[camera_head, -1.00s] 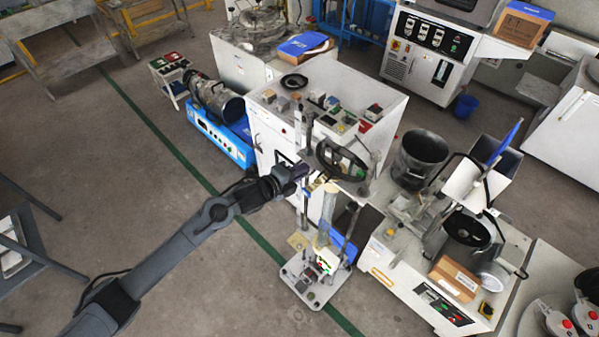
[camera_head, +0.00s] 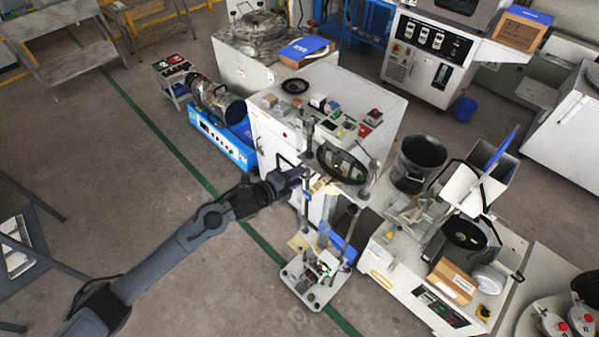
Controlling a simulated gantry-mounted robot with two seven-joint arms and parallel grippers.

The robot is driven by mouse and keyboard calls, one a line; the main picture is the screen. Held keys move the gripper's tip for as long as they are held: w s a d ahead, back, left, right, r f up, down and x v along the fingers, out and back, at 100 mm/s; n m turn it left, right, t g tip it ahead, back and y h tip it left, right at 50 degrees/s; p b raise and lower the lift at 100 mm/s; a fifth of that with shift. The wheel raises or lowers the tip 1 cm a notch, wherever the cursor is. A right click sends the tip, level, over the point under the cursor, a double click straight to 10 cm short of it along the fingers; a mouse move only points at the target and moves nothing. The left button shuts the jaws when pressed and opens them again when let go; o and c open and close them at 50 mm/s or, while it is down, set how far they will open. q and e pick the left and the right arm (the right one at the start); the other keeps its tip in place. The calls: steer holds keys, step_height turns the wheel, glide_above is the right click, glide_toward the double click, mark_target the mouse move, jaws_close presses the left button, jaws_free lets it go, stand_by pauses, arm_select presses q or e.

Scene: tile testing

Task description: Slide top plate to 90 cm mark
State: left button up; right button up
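The testing stand (camera_head: 317,282) is a pale base plate on the floor with upright posts, in the lower middle of the head view. Its top plate (camera_head: 342,163) appears as a dark ring-shaped piece near the top of the posts. My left gripper (camera_head: 308,180) is at the left side of the stand, just below and left of the top plate, by a small yellowish piece (camera_head: 319,186). The fingers are too small to tell whether they are open, shut or touching the plate. The height scale marks cannot be read. My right gripper is not in view.
A white cabinet (camera_head: 270,140) with small items on top stands right behind the stand. A white bench machine (camera_head: 385,275) with a black bucket (camera_head: 418,160) is close on the right. A blue machine (camera_head: 222,143) is behind left.

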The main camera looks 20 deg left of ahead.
arm_select(q)
steer(key=shift+p+v, duration=1.45)
steer(key=shift+v, duration=1.05)
steer(key=s+d+f+n+g, duration=0.1)
steer(key=s+d+f+n, duration=0.3)
steer(key=s, duration=0.4)
steer(key=s+d+f+n+g, duration=0.1)
steer(key=s+d+f, duration=0.35)
steer(key=s, duration=0.35)
steer(key=s+a+n+g+y, duration=0.2)
steer(key=s+a+n+y, duration=0.1)
steer(key=s+n, duration=0.4)
steer(key=s+a+r+n+g+y, duration=0.3)
steer(key=s+a+r+n+g, duration=0.15)
steer(key=s+a+n, duration=0.35)
step_height(320, 180, up, 20)
steer(key=s+n+p, duration=0.1)
steer(key=p, duration=1.9)
steer(key=shift+s+d, duration=0.2)
steer(key=shift+d, duration=0.25)
